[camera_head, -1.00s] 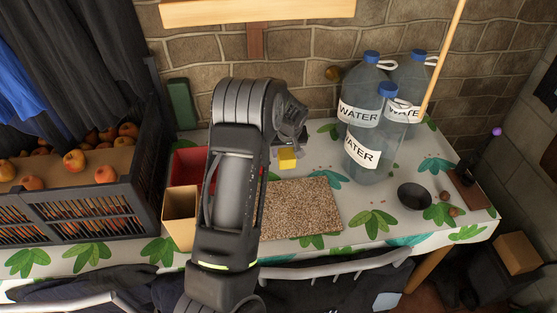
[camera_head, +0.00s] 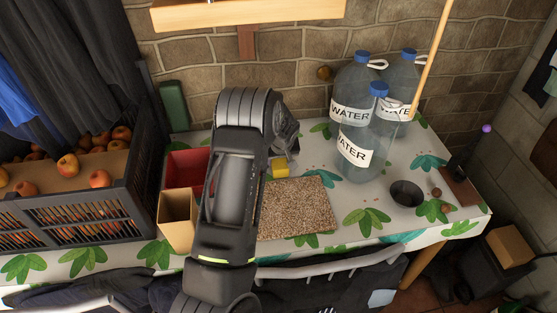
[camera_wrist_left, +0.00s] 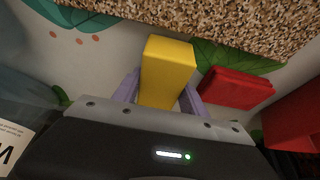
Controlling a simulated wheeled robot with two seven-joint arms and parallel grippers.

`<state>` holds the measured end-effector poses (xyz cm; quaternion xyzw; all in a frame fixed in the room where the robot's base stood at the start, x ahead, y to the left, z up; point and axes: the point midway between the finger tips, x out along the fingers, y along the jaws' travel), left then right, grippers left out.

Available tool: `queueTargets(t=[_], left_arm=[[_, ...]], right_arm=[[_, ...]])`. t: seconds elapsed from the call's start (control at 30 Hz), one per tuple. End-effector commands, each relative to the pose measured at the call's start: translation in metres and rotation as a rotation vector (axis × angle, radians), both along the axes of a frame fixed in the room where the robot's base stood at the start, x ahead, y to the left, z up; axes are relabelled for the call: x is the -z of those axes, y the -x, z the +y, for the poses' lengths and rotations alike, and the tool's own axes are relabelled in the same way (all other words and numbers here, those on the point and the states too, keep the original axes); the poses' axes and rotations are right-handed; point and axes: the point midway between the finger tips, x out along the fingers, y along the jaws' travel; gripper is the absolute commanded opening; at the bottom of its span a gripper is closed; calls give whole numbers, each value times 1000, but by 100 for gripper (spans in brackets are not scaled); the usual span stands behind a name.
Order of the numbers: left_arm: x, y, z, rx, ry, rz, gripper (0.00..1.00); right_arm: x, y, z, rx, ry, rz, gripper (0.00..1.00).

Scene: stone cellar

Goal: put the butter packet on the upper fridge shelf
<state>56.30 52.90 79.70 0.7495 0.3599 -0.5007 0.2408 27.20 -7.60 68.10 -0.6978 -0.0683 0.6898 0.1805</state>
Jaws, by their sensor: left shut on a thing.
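The butter packet, a yellow block (camera_head: 280,168), is at the back of the mat on the table. In the left wrist view the yellow packet (camera_wrist_left: 167,70) stands between the two purple fingers of my left gripper (camera_wrist_left: 160,95), which is shut on it. In the head view my left gripper (camera_head: 285,150) points down at the packet, partly hidden by my own arm. I cannot tell whether the packet touches the table. My right gripper is not in view. No fridge or fridge shelf shows.
A speckled brown mat (camera_head: 297,207) lies in front. A red container (camera_head: 183,168), a tan box (camera_head: 177,220) and a fruit crate (camera_head: 75,212) are left. A red block (camera_wrist_left: 235,88) lies beside the packet.

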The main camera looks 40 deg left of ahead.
Motion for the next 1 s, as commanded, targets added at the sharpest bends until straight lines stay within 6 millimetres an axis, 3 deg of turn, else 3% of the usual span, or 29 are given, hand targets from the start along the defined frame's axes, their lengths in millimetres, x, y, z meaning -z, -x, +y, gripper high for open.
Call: queueTargets(t=[0.07,0.1,0.33,0.77,1.0], left_arm=[[3,0,0,0,-1,-1,0],[3,0,0,1,0,0,51],[2,0,0,0,0,0,70],[-4,0,-1,0,0,-1,72],[-39,8,-13,1,-1,-5,72]], right_arm=[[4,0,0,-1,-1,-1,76],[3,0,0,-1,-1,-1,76],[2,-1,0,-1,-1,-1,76],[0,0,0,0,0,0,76],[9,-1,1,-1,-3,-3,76]])
